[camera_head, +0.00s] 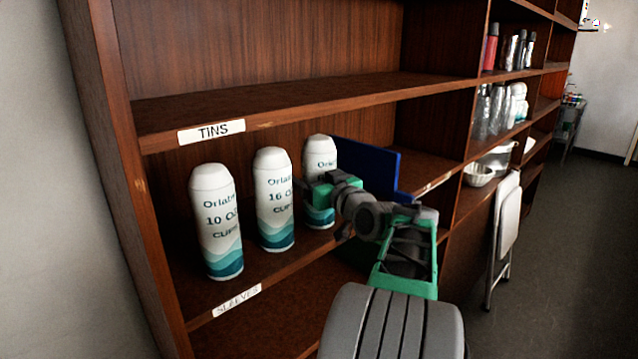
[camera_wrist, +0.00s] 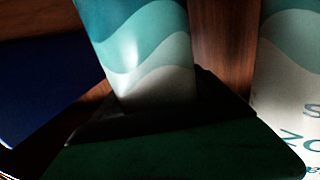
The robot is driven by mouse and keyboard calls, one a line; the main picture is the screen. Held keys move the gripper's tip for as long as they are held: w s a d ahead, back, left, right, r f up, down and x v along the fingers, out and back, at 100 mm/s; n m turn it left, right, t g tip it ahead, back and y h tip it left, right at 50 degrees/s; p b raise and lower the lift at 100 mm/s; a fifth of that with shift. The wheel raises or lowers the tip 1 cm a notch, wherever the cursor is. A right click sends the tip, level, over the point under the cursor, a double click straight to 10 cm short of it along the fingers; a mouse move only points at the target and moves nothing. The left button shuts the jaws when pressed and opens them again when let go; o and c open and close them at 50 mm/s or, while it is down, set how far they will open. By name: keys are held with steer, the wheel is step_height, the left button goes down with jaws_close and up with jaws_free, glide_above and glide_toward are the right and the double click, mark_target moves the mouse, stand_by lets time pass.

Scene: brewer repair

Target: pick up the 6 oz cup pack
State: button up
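Three white cup packs with teal wave bases stand upright in a row on the shelf in the head view. The left pack (camera_head: 215,222) reads 10 oz and the middle one (camera_head: 273,200) reads 16 oz. The third pack (camera_head: 320,155), at the right, is partly hidden by my gripper (camera_head: 314,190), so its size cannot be read. My gripper is at this third pack's mid-height. In the wrist view a pack (camera_wrist: 140,50) rises just beyond the dark gripper edge, with another pack (camera_wrist: 292,75) at right. Whether the fingers are closed on the pack cannot be told.
A dark blue panel (camera_head: 368,165) stands just right of the third pack, close to my gripper; it also shows in the wrist view (camera_wrist: 45,85). The shelf board (camera_head: 300,98) labelled TINS is above. A folded white chair (camera_head: 507,212) leans at the right.

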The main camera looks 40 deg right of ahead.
steer(key=shift+r, duration=0.1)
steer(key=c, duration=1.6)
